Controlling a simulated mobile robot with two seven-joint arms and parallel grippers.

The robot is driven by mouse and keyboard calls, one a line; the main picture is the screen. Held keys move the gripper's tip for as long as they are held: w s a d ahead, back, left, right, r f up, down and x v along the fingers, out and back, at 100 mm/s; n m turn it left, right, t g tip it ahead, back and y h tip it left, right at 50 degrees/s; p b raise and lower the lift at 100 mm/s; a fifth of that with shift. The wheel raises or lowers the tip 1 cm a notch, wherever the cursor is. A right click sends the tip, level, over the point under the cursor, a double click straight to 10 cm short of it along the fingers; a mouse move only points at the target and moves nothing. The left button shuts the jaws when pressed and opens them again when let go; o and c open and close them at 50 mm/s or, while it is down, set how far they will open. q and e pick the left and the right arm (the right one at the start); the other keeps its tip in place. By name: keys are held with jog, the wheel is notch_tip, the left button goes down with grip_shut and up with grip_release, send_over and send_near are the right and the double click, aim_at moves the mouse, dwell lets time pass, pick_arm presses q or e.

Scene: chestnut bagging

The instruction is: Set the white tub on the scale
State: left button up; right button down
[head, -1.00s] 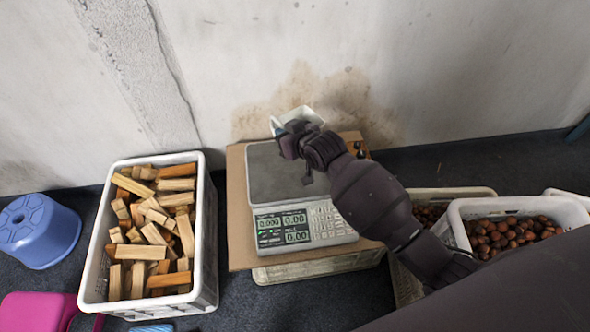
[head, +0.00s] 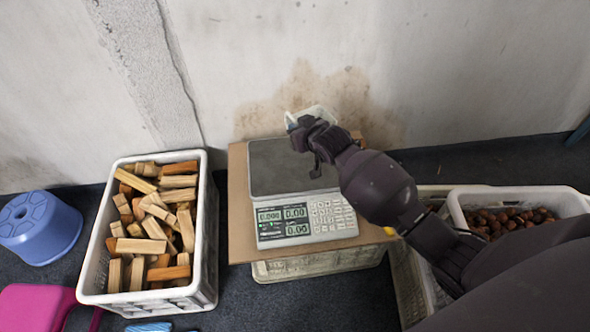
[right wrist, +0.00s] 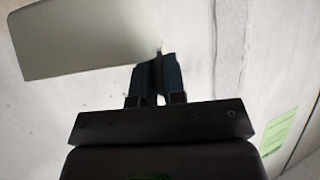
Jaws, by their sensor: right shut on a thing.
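The white tub (head: 318,111) is at the back of the scale in the head view, mostly hidden behind my right gripper (head: 297,124). My right gripper is shut on the tub's edge. In the right wrist view the tub (right wrist: 80,38) is a pale shape at upper left, at the fingertips (right wrist: 157,68). The scale (head: 272,168) has a bare grey plate and lit displays showing zeros. The tub appears raised over the plate's back right corner; I cannot tell its exact height. My left gripper is not in view.
The scale stands on a cardboard sheet (head: 240,215) over a crate (head: 320,265). A white crate of wood blocks (head: 208,250) is to the left, beside a blue stool (head: 38,228). A crate of chestnuts (head: 560,198) is to the right. The stained wall (head: 450,70) rises close behind.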

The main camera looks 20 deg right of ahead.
notch_tip(320, 180, down, 17)
jog(key=b, duration=0.6)
jog(key=shift+s, duration=0.1)
jog(key=shift+f, duration=0.3)
jog(key=shift+r, duration=0.25)
jog(key=shift+f, duration=0.2)
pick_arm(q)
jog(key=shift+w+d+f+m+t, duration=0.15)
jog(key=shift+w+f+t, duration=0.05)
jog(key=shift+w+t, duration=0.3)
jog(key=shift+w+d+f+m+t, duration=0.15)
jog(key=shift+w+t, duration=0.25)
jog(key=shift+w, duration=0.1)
pick_arm(e)
jog(key=c, duration=1.2)
grip_release()
